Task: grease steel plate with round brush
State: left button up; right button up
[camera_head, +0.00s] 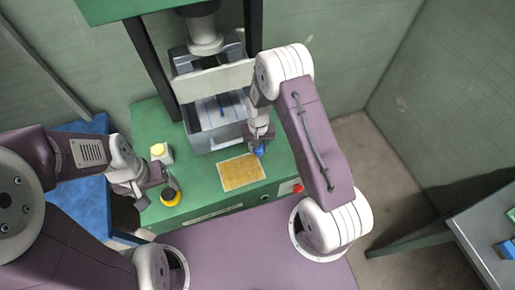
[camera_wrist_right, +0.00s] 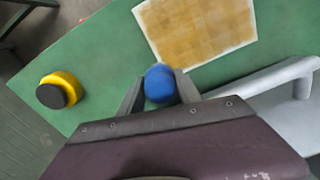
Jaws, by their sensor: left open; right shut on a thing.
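A flat square plate (camera_head: 241,172) with a mottled golden-yellow face and pale border lies on the green table; it also shows in the right wrist view (camera_wrist_right: 197,28). Whether it is the steel plate I cannot tell. My right gripper (camera_head: 260,145) is shut on a blue round-ended thing (camera_head: 258,151), likely the round brush, just past the plate's upper right corner. In the right wrist view the blue end (camera_wrist_right: 160,84) sits between the fingers. My left gripper (camera_head: 150,184) is open and empty at the table's left side, close to a yellow and black round thing (camera_head: 171,197).
A green press with dark posts (camera_head: 152,68) stands behind, with a grey open tray (camera_head: 216,140) under its ram. A box with a yellow button (camera_head: 160,152) is at the table's left. A red knob (camera_head: 297,188) is at the front right. Another table (camera_head: 485,236) stands far right.

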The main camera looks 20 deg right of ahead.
jog(key=r+p, duration=0.1)
jog(key=r, duration=0.2)
jog(key=shift+a+r+p, duration=0.1)
jog(key=shift+a+p, duration=0.3)
jog(key=r+p, duration=0.2)
jog(key=shift+d+r, duration=0.2)
jog(key=shift+r, duration=0.2)
jog(key=shift+r+p, duration=0.2)
jog(key=shift+p, duration=0.1)
pick_arm(q)
jog(key=r, duration=0.1)
jog(key=a+r, duration=0.1)
jog(key=r, duration=0.3)
jog(key=shift+s+a, duration=0.15)
jog(key=shift+s, duration=0.2)
pick_arm(e)
jog(key=shift+a, duration=0.15)
